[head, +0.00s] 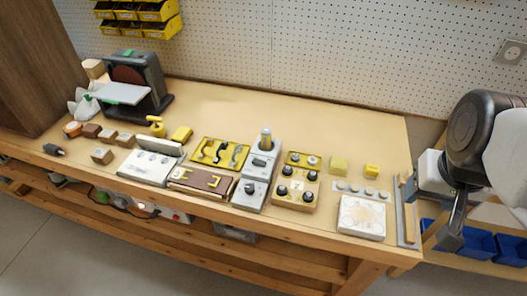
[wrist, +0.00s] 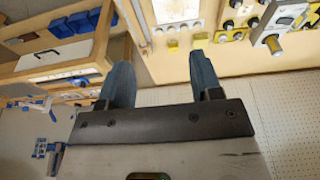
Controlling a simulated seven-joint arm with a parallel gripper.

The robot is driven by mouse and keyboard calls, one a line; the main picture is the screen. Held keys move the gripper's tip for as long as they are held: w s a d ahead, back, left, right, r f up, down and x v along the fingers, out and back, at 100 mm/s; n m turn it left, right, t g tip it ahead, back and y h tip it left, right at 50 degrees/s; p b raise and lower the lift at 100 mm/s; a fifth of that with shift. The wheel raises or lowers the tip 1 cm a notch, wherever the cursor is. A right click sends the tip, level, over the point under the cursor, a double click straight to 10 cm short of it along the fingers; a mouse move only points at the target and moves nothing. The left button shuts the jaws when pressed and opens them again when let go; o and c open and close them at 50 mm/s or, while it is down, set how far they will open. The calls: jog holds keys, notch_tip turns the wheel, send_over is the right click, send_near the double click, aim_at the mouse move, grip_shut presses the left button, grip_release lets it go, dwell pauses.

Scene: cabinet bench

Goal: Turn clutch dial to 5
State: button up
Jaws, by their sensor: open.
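Several dials stand on the bench, and I cannot tell from any marking which is the clutch dial. A grey-white unit (head: 245,196) near the middle front carries a dark dial (head: 250,188) on its top. Numbers are too small to read. My gripper (head: 449,240) is beyond the bench's right end, apart from all of them. In the wrist view my gripper (wrist: 158,52) is open, with nothing between its fingers.
A brown-covered book or box (head: 200,182), a yellow tool tray (head: 220,153) and a white switch box (head: 150,166) crowd the front left. A sander (head: 138,88) stands at the back left. The back of the bench is clear. Blue bins (head: 480,243) sit low right.

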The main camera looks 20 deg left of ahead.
jog(key=w+a+f+n+g+y, duration=0.1)
jog(key=w+a+f+n+g, duration=0.1)
jog(key=w+a+n, duration=0.55)
jog(key=n+g+y, duration=0.1)
jog(key=n+g, duration=0.3)
jog(key=n, duration=1.8)
send_near(249, 188)
jog(key=shift+f, duration=0.75)
jog(key=shift+y, duration=0.3)
jog(key=shift+x, duration=3.9)
jog(key=shift+s+d, duration=0.1)
jog(key=shift+c, duration=0.4)
jog(key=c, duration=0.8)
jog(key=shift+c, duration=0.2)
